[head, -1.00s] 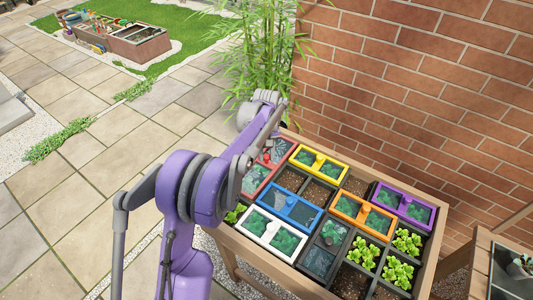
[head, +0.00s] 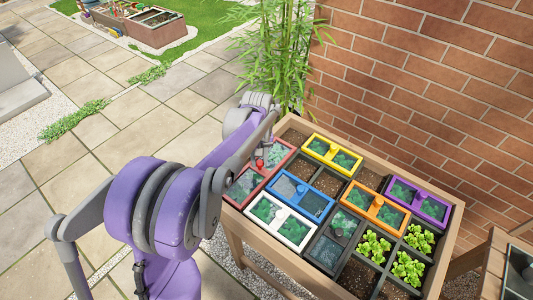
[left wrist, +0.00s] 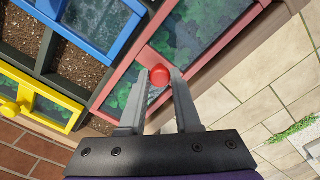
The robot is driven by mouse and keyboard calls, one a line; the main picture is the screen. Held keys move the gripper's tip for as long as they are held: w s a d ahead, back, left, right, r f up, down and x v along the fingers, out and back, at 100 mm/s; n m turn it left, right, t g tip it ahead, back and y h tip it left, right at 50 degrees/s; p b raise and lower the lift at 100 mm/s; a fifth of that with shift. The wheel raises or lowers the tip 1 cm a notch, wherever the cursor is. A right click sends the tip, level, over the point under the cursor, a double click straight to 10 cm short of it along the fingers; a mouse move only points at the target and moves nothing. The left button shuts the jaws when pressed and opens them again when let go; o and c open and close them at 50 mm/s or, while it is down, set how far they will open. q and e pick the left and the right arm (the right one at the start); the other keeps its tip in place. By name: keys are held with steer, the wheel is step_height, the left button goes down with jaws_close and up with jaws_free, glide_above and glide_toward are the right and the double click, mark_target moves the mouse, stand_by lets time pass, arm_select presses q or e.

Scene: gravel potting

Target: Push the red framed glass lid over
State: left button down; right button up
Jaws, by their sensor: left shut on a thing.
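The red framed glass lid (head: 245,184) lies at the left end of the planter grid, with green leaves under its glass. In the left wrist view the lid (left wrist: 190,32) runs diagonally, with its round red knob (left wrist: 160,74) between my fingertips. My left gripper (head: 260,163) is shut on the knob; it also shows in the left wrist view (left wrist: 159,82). Part of the lid is hidden behind my left wrist in the head view. My right gripper is not in view.
Around it lie the blue lid (head: 299,196), white lid (head: 281,222), yellow lid (head: 332,152), orange lid (head: 376,208) and purple lid (head: 417,201). Bare soil (head: 329,183) shows between them. The wooden planter rim (head: 240,222) borders the grid, near a brick wall (head: 430,90).

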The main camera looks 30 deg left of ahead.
mark_target(259, 163)
arm_select(q)
steer(key=shift+s, duration=0.2)
steer(key=c, duration=1)
jaws_free()
steer(key=o, duration=0.4)
steer(key=shift+s, duration=0.1)
steer(key=shift+r, duration=0.1)
steer(key=shift+r, duration=0.25)
step_height(259, 163, up, 10)
steer(key=shift+p, duration=0.45)
steer(key=shift+r, duration=0.1)
